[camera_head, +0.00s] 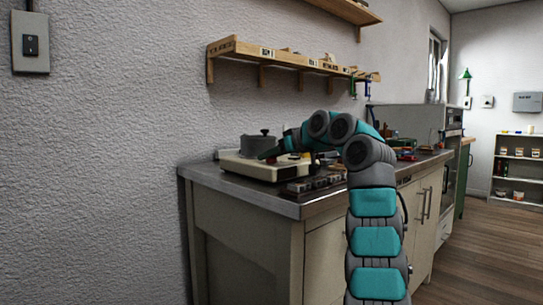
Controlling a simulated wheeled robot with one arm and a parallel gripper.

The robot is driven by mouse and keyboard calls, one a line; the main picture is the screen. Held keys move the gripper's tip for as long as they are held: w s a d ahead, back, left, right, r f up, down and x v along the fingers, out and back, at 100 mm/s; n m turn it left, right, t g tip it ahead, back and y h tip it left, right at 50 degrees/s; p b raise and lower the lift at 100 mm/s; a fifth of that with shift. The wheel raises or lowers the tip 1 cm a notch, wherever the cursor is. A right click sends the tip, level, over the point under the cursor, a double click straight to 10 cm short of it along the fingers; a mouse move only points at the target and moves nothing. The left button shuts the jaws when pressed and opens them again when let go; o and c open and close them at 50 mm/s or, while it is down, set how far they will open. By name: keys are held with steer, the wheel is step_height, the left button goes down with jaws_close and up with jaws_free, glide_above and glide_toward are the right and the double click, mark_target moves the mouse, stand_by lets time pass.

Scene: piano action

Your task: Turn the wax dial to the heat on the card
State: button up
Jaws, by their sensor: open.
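The wax heater (262,168) is a low cream unit on the left end of the metal counter. A grey lidded pot (258,143) stands on it. My arm reaches over the counter from the right. My gripper (266,155) is small in view at the heater's right side, close to the pot, and is open. I cannot tell whether it touches the heater. The wax dial is not distinguishable; it may be hidden by the heater or my gripper. I cannot make out a card with a heat on it.
Dark flat items (314,183) lie on the counter's front edge, right of the heater. Several small items (405,150) lie farther right, before a grey cabinet (412,122). A wooden shelf (285,58) hangs above. Wood floor (480,250) is open at right.

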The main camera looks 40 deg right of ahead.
jaws_close()
steer(key=shift+a+m+h+b, duration=0.1)
steer(key=shift+m+h+b, duration=0.3)
steer(key=shift+b, duration=0.55)
steer(key=shift+m+h+b, duration=1.1)
steer(key=shift+h+b, duration=0.3)
steer(key=shift+b, duration=0.15)
steer(key=shift+w+a, duration=0.1)
steer(key=shift+m+h, duration=0.3)
steer(key=shift+f+m+g+h+b, duration=0.3)
steer(key=shift+m+g+h+b, duration=0.15)
steer(key=shift+m+h, duration=0.2)
